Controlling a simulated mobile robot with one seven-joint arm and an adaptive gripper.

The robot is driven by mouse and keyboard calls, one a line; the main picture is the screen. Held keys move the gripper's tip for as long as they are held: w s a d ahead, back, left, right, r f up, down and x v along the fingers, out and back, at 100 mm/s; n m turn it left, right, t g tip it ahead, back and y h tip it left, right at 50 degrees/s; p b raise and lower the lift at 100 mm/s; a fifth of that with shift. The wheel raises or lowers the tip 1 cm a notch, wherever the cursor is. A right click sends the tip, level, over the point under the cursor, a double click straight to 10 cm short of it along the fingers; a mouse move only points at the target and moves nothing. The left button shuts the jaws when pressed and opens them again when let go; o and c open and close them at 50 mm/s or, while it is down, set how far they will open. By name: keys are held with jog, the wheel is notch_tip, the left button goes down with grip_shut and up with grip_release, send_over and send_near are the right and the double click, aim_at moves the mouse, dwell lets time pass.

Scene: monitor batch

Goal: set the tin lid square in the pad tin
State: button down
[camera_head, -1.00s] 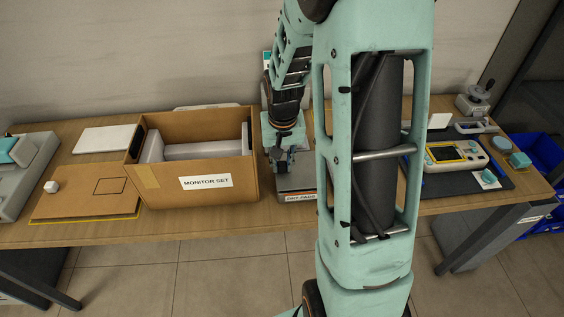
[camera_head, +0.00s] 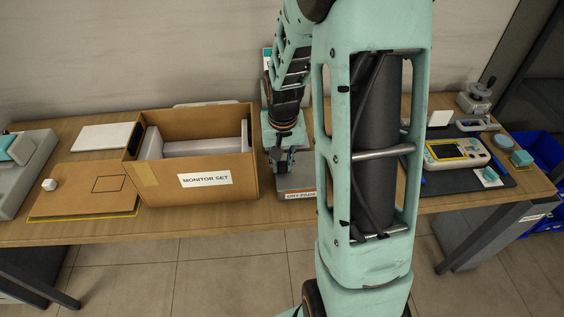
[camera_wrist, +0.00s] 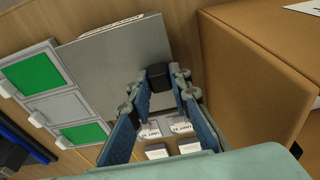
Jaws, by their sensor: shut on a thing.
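My gripper (camera_wrist: 161,80) is shut on the black knob (camera_wrist: 159,76) of the grey tin lid (camera_wrist: 112,68), its blue-padded fingers on either side. In the head view my gripper (camera_head: 284,160) is at the grey tin, right of the cardboard box. The pad tin shows its front label (camera_head: 300,195) there; the arm hides its right part. In the wrist view, white labelled pads (camera_wrist: 178,132) show between the fingers, beside the lid's near edge. Whether the lid touches the tin's rim I cannot tell.
The "MONITOR SET" cardboard box (camera_head: 205,190) stands close to the left of my gripper; its wall also shows in the wrist view (camera_wrist: 245,85). A panel with green squares (camera_wrist: 32,73) lies on the lid's other side. A handheld monitor (camera_head: 455,152) lies on a dark mat at right.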

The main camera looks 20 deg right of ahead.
jog(key=shift+f, duration=0.2)
jog(key=c, duration=1.7)
grip_release()
jog(key=shift+r, duration=0.1)
